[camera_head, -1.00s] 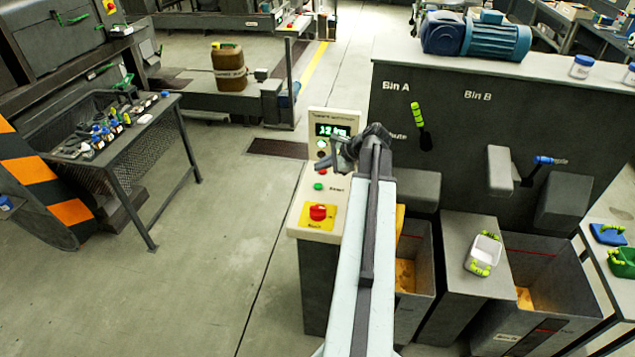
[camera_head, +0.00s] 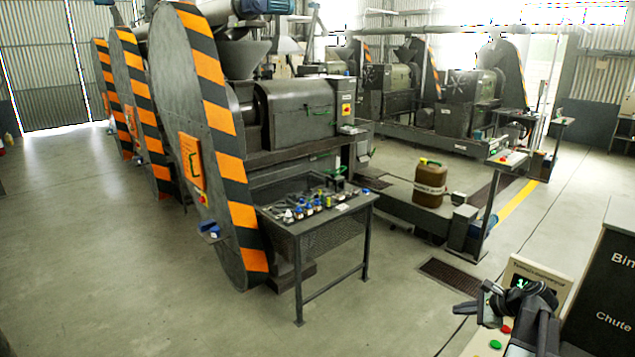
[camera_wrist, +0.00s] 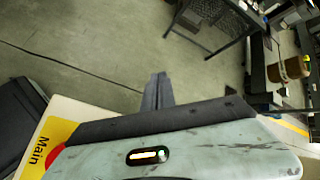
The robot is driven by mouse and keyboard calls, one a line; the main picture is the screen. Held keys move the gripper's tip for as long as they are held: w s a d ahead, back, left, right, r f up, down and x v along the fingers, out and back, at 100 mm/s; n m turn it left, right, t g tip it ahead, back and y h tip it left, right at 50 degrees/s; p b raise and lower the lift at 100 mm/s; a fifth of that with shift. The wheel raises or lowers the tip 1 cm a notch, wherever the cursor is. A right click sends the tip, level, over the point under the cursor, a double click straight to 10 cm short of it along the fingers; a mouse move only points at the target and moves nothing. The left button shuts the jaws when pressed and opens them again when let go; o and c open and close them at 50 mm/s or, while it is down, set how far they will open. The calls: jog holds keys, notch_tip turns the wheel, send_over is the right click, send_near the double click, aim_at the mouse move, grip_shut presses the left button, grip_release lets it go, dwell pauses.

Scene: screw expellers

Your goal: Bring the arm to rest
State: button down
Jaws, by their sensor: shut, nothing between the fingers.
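My gripper (camera_head: 480,307) is at the lower right of the head view, in front of a pale control panel (camera_head: 537,276) with a lit display. Its dark fingers are shut with nothing between them. In the wrist view the shut fingers (camera_wrist: 158,92) point out over bare concrete floor. Part of the panel's yellow label reading "Main" (camera_wrist: 48,146) shows at the lower left of that view. My arm reaches up from the bottom right corner of the head view. Whether the gripper touches the panel cannot be told.
A dark mesh table (camera_head: 318,222) carries several small bottles and tools. Screw expellers with orange-and-black striped guards (camera_head: 213,75) stand behind it. A brown canister (camera_head: 430,183) stands on a low platform. A dark bin cabinet (camera_head: 610,285) is at the right edge. The floor at left is clear.

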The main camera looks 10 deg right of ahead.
jog(key=w+a+f+n+g, duration=0.1)
jog(key=w+a+n+g, duration=0.15)
jog(key=a, duration=0.85)
jog(key=w+a+f+n+g+y, duration=0.15)
jog(key=a+n, duration=0.25)
jog(key=a, duration=0.8)
jog(key=w+a+f+n+g+h, duration=0.1)
jog(key=a+f+n, duration=0.15)
jog(key=a, duration=0.85)
jog(key=s+a+f+n+g, duration=0.1)
jog(key=s+a+n+g, duration=0.1)
jog(key=s+a+n, duration=0.4)
jog(key=s+n+h, duration=0.1)
jog(key=n, duration=0.1)
jog(key=s+d+n+g+h, duration=0.1)
jog(key=n+h, duration=0.1)
jog(key=s+d+f+n+h, duration=0.1)
jog(key=n, duration=0.2)
jog(key=shift+s+d+f, duration=0.1)
jog(key=shift+s+d, duration=0.15)
jog(key=shift+s, duration=0.05)
